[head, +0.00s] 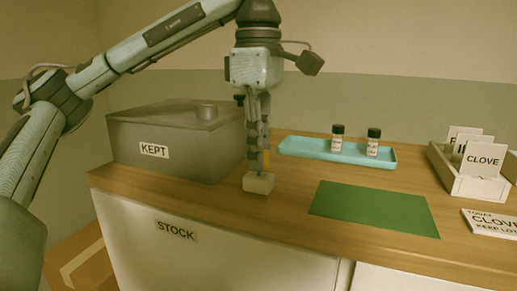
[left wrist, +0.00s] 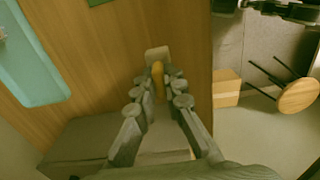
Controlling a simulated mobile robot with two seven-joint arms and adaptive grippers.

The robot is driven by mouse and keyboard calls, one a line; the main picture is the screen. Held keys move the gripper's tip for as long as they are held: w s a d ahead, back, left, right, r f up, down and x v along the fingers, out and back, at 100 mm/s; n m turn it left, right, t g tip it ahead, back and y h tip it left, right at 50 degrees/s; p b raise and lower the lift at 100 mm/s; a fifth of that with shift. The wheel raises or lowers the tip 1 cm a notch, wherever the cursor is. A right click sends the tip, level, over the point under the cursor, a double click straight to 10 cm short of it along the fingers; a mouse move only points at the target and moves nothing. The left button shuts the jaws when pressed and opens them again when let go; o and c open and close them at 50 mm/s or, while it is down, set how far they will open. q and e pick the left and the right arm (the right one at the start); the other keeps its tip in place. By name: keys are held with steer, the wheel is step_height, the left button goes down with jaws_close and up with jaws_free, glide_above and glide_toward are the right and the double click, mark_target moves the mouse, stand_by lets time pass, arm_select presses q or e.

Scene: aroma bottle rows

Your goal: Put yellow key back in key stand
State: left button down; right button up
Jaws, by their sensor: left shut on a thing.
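My left gripper (head: 259,160) points straight down near the front edge of the wooden counter. It is shut on the yellow key (left wrist: 158,82), which shows between the fingers in the left wrist view. In the head view only a sliver of yellow (head: 266,156) shows beside the fingers. The key stand, a small pale block (head: 258,184), is on the counter directly below the fingertips. It also shows just beyond the key in the left wrist view (left wrist: 157,54). I cannot tell whether the key's lower end touches or enters the stand. My right gripper is not in view.
A grey box marked KEPT (head: 165,148) stands close left of the gripper. A turquoise tray (head: 290,147) with two small dark-capped bottles lies behind right. A green mat (head: 375,208), a card holder (head: 465,184) and a CLOVE sign (head: 492,222) are to the right.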

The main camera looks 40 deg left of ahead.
arm_select(q)
steer(key=shift+f, duration=0.2)
steer(key=c, duration=1.5)
jaws_free()
steer(key=shift+c, duration=0.2)
steer(key=shift+r, duration=0.1)
step_height(320, 180, up, 12)
